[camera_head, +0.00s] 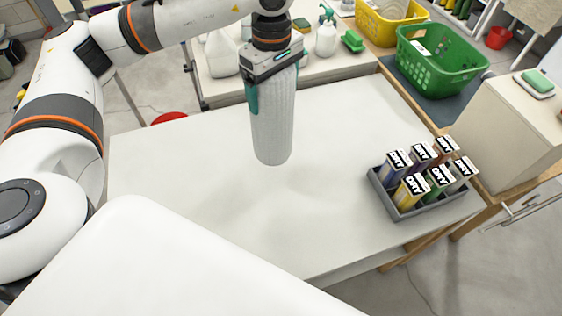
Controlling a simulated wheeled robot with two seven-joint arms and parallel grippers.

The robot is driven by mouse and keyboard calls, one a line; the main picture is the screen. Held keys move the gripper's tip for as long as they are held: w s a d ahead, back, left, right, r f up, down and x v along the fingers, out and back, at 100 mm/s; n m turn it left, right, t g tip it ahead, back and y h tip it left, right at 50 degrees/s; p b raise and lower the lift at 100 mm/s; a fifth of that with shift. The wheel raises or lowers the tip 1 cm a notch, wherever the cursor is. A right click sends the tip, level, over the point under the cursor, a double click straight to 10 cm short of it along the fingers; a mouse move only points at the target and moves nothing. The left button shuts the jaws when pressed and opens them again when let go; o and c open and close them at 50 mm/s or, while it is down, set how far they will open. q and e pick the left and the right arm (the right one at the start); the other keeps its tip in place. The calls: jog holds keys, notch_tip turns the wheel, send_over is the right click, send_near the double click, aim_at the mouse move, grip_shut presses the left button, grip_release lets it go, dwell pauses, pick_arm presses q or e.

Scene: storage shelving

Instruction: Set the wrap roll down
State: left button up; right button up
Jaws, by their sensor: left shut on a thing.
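The wrap roll (273,125) is a pale grey-white cylinder, held upright over the white table (190,190). My left gripper (272,78) comes down from above and is shut on the upper part of the roll, with a teal finger along its left side. The roll's lower end is near the middle of the tabletop; I cannot tell whether it touches the surface. My right gripper is not in view.
A grey tray (409,214) of several boxes marked DRY stands at the table's right. A green basket (440,62), a yellow basket (383,22) and a white spray bottle (326,38) are behind. The tabletop around the roll is clear.

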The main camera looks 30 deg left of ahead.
aim_at(274, 123)
pick_arm(q)
notch_tip(274, 123, down, 10)
jog(key=shift+r+p, duration=0.2)
jog(key=shift+p, duration=1.05)
jog(key=shift+f, duration=0.2)
jog(key=o, duration=1.1)
jog(key=shift+r, duration=0.1)
